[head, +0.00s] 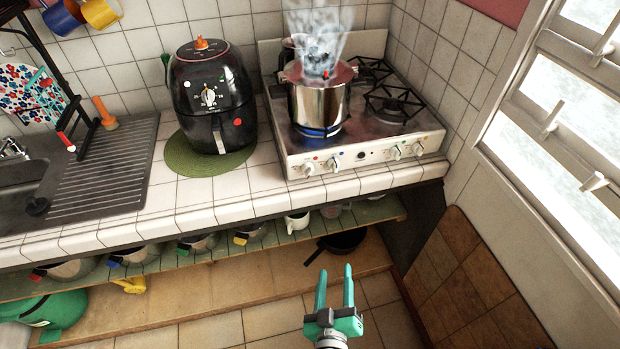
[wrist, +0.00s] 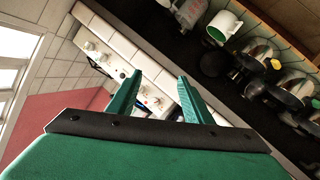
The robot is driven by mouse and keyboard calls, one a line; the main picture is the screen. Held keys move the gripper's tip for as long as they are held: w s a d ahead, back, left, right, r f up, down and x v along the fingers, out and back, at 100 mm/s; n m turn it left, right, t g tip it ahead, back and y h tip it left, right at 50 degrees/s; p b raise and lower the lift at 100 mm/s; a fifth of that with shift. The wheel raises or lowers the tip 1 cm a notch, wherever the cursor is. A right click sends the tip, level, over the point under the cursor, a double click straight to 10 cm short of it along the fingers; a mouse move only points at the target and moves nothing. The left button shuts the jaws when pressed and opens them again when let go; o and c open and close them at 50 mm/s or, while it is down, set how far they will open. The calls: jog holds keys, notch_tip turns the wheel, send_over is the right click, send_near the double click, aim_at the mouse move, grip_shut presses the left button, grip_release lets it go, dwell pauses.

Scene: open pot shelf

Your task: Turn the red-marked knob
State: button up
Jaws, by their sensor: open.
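My gripper (head: 335,272) is open and empty, in front of and below the counter, apart from the panel. In the wrist view my gripper (wrist: 158,82) points towards the counter edge and the panel, and its left finger partly hides the panel.
A steaming steel pot (head: 318,102) stands on the front left burner over a blue flame. A black air fryer (head: 212,95) stands left of the stove. The tiled counter edge (head: 240,208) juts above a shelf of pots and mugs. A window (head: 560,110) is at right.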

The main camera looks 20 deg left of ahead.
jog(key=w+a+r+n+y, duration=0.3)
jog(key=w+a+r+n, duration=0.25)
jog(key=w, duration=0.25)
jog(key=n+y, duration=0.3)
jog(key=n, duration=0.2)
send_near(309, 174)
jog(key=shift+m+g, duration=0.25)
jog(key=shift+g, duration=0.05)
jog(key=x, duration=0.8)
jog(key=shift+w+a+r, duration=0.1)
jog(key=shift+w+r, duration=0.15)
jog(key=shift+w, duration=0.1)
jog(key=c, duration=1.1)
